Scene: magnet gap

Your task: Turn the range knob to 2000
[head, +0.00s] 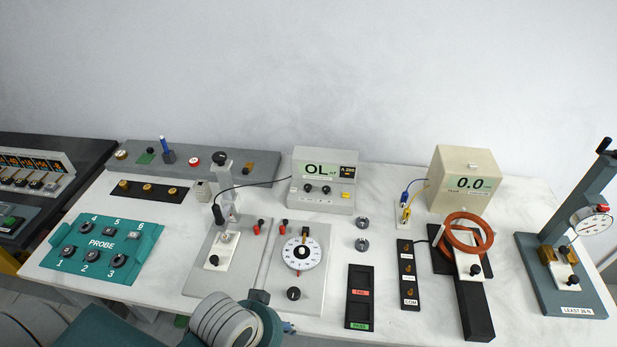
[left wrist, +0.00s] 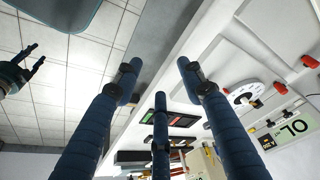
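The meter (head: 322,180) at the back centre shows "OL" and a small dark window that seems to read 200. It has two small black knobs (head: 317,189) on its front; I cannot read which is the range knob. The meter also shows upside down in the left wrist view (left wrist: 290,128). My left arm reaches in at the bottom of the head view, its gripper mostly hidden, with a blue fingertip (head: 288,328) showing. In the left wrist view the left gripper's fingers (left wrist: 158,90) are spread and empty, apart from the meter. My right gripper (left wrist: 34,58) seems open at the left edge.
A white numbered dial (head: 302,253) stands on a grey plate between my left gripper and the meter. A black PASS/FAIL tray (head: 360,299) is to its right. A red coil (head: 466,236), a cream readout box (head: 465,179) and a press (head: 590,220) stand farther right.

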